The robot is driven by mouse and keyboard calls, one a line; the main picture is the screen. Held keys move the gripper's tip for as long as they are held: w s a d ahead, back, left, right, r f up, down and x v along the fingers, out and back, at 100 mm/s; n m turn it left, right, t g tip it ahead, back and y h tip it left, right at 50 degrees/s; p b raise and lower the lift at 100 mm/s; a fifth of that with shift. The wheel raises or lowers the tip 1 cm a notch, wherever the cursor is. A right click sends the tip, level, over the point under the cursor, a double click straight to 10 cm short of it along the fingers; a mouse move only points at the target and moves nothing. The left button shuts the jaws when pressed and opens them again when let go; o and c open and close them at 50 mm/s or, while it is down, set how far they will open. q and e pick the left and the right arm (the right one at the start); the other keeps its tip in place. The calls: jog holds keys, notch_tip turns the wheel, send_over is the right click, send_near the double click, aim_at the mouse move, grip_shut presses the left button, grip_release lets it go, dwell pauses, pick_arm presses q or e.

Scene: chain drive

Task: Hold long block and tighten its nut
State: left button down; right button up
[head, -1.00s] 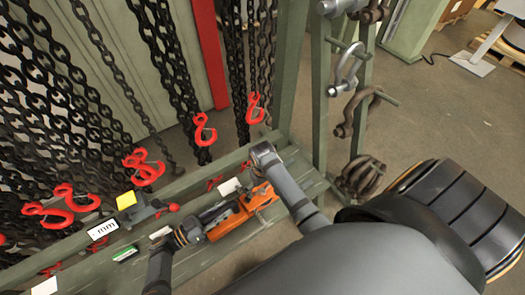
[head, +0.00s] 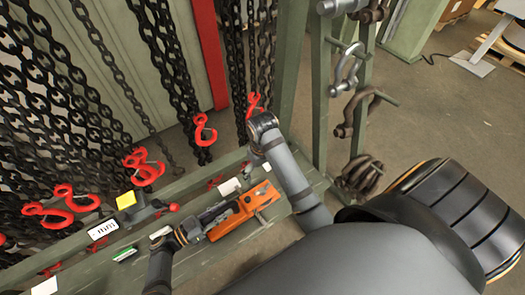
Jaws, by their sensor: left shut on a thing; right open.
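A long orange block (head: 236,222) lies on the green bench, tilted up to the right in the head view. A grey and dark part (head: 214,211) sits along its upper left side. My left gripper (head: 198,229) is shut on the left end of the orange block; its fingers are small and partly merge with the dark part. My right gripper (head: 254,162) is open and empty, above and behind the block's right end, apart from it. The nut is too small to make out.
A grey fixture with a yellow block (head: 126,200) and a red ball knob (head: 174,207) stands left on the bench (head: 85,270). A green-white box (head: 125,253) lies near it. Chains with red hooks (head: 204,130) hang behind. A green post (head: 320,110) with shackles stands right.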

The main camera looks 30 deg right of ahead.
pick_arm(q)
jog(key=c, duration=1)
grip_release()
